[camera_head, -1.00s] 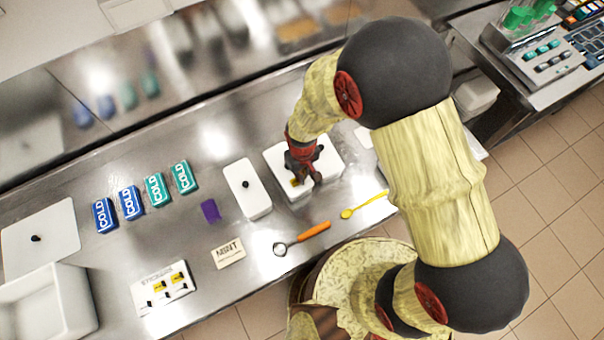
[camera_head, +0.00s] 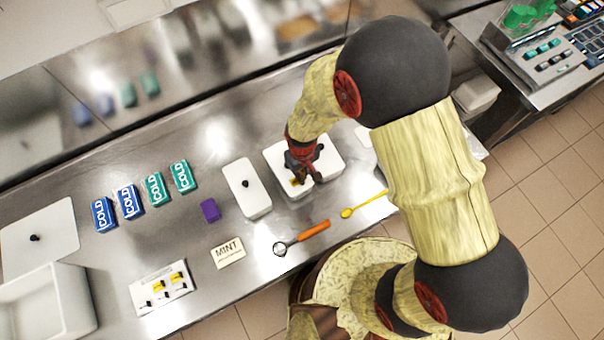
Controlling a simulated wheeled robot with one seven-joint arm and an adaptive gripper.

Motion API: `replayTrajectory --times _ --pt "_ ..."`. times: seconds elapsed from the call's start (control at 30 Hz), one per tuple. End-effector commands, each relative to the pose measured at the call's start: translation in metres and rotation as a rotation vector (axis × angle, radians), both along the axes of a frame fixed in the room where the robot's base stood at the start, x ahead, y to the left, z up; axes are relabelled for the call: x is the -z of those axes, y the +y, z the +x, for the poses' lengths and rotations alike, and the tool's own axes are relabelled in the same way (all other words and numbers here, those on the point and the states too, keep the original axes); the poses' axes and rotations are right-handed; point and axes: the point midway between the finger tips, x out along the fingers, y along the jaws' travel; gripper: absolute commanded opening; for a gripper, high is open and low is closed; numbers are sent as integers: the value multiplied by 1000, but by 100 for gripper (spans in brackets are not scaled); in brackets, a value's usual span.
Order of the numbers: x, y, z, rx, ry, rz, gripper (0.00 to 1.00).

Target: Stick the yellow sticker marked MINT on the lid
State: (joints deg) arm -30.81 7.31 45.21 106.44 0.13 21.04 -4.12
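A white container with a white lid (camera_head: 327,158) and a black knob stands at the middle of the steel counter. My gripper (camera_head: 303,180) points down at the left part of this lid. A small yellow patch, likely the yellow sticker (camera_head: 295,181), shows at the fingertips against the lid. Its lettering is hidden or too small to read. I cannot tell whether the fingers grip it or only press on it. A white sheet (camera_head: 161,289) at the front left carries more small yellow stickers with black parts.
A second white lidded container (camera_head: 246,188) stands just left. A MINT card (camera_head: 228,252), a scoop with an orange handle (camera_head: 312,231), a yellow spoon (camera_head: 363,204) and a purple block (camera_head: 210,210) lie nearby. Blue and teal packs (camera_head: 130,202) stand farther left, near an open white tub (camera_head: 48,306).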

Motion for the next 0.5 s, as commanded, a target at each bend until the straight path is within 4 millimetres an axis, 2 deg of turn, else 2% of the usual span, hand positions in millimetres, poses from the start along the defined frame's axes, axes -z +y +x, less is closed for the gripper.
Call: replayTrajectory --times 0.17,0.2,0.5 --pt "0 0 0 0 1 -1 0" --pt "0 0 0 0 1 -1 4" --pt "0 0 0 0 1 -1 21"
